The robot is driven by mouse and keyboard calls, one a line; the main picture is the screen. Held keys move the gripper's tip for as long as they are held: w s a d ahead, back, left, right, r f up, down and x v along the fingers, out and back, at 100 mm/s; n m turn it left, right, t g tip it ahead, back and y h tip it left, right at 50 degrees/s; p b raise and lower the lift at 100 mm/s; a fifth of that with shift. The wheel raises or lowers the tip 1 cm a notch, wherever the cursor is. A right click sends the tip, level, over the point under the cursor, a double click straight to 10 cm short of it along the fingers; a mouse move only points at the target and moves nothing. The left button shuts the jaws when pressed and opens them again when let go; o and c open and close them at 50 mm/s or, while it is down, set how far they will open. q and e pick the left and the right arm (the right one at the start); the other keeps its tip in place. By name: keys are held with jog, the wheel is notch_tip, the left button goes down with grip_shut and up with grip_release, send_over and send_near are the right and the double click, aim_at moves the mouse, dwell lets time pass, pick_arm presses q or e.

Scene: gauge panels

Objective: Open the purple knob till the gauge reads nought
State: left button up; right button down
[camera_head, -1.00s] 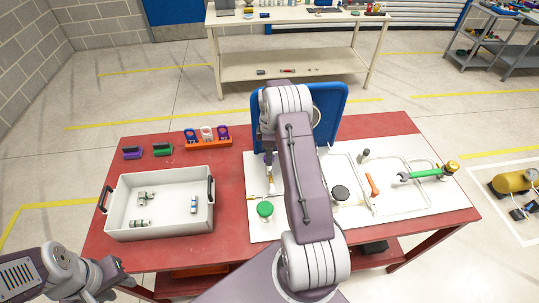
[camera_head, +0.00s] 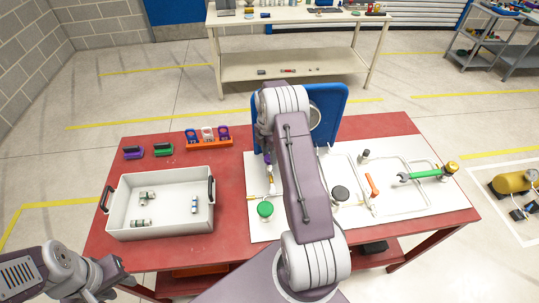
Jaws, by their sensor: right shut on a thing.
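A blue panel (camera_head: 333,98) stands at the back of the red table. The gauge (camera_head: 316,117) on it is mostly hidden behind my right arm, and its reading cannot be seen. My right gripper (camera_head: 267,151) points down at the panel's lower left, largely hidden by its own wrist. It is shut on the purple knob (camera_head: 267,158), of which only a small part shows. My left gripper (camera_head: 115,282) is low at the left, off the table's front left corner, and its jaws are unclear.
A grey tray (camera_head: 160,232) with several fittings stands on the left. Behind it are purple and green clips and an orange rack (camera_head: 209,143). A white board (camera_head: 400,150) with pipes, a green knob (camera_head: 265,209), a black knob (camera_head: 340,193) and a green wrench (camera_head: 426,175) fills the right.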

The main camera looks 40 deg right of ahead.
aim_at(268, 156)
jog(key=shift+w+d+r, duration=0.1)
jog(key=shift+w+r, duration=0.1)
dwell(0.3)
jog(key=c, duration=0.9)
grip_release()
jog(key=shift+s, duration=0.1)
jog(key=shift+f, duration=0.1)
jog(key=r, duration=0.2)
jog(key=r+b, duration=0.1)
jog(key=r, duration=0.5)
jog(key=shift+w+b, duration=0.25)
jog(key=shift+b, duration=0.1)
jog(key=shift+r, duration=0.55)
jog(key=shift+f, duration=0.1)
